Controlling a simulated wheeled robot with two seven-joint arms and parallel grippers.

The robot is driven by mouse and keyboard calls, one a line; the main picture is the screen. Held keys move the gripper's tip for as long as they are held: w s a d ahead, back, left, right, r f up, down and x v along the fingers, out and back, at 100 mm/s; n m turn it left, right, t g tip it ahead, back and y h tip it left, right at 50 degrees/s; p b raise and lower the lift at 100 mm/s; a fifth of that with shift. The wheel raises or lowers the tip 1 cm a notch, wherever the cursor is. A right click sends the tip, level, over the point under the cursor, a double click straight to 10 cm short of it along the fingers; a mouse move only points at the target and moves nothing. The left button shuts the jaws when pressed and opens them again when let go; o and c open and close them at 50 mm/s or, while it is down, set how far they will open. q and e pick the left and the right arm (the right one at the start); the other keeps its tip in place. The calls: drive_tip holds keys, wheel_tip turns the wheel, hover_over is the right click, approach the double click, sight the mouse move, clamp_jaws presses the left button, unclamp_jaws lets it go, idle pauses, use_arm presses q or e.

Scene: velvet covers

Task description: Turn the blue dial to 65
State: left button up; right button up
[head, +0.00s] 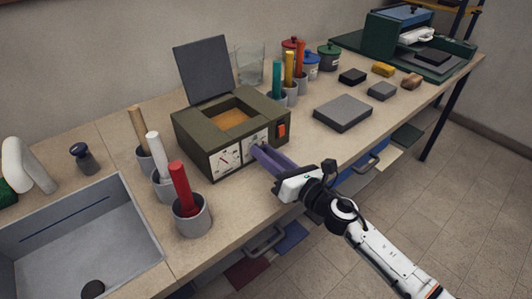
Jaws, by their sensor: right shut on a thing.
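An olive-green box device (195,130) stands on the bench with its grey lid raised and an orange-lined well in its top. Its front has two pale scale plates; the left plate (226,158) shows a dark pointer and a red mark. My right gripper (259,152) reaches in from the lower right and is shut at the right plate (250,140), on the dial there. Its fingers hide the dial, so I cannot read its colour or setting. My left gripper is not in view.
An orange-red switch (281,130) sits right of the gripped dial. Cups with coloured sticks stand left of the device, a red one (182,190) nearest. A grey slab (343,113) lies to the right. A sink (80,235) is at lower left.

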drive_tip(key=shift+f+m, duration=0.1)
drive_tip(key=shift+m, duration=0.5)
drive_tip(key=o, duration=1.1)
drive_tip(key=shift+c, duration=0.2)
drive_tip(key=v, duration=1)
drive_tip(key=shift+s+d, duration=0.1)
drive_tip(key=shift+s, duration=0.1)
